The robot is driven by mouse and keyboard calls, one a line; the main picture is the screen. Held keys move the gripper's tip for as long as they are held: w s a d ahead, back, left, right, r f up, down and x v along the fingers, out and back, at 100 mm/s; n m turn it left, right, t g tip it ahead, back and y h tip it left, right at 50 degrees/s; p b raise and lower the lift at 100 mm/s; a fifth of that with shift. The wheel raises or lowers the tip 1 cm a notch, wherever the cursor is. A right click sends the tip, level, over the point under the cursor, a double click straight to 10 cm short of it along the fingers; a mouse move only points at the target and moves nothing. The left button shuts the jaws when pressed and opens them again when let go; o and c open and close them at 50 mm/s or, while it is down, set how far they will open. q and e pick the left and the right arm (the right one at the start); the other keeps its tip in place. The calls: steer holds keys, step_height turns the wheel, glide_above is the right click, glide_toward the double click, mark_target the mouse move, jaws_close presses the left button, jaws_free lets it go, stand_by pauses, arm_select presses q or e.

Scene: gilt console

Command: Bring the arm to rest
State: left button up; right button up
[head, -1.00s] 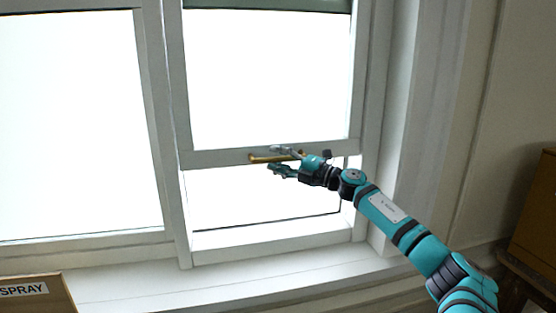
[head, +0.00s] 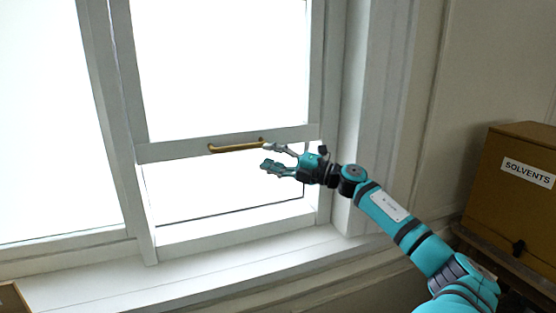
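My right arm reaches in from the lower right of the head view. Its teal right gripper (head: 266,157) is open and empty, with its fingers spread apart. It is at the right end of the brass handle (head: 236,147), slightly below and to the right of it, and does not hold it. The handle is on the bottom rail of the sliding window sash (head: 165,152). The sash is partly raised, with a bright gap below it. My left gripper is not in view.
A brown box labelled SOLVENTS (head: 510,190) stands on a dark shelf at the right. The white window sill (head: 200,276) runs below the window and is clear. A box corner (head: 12,300) shows at the lower left. The window frame is close around the gripper.

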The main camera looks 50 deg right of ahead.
steer(key=shift+v, duration=0.95)
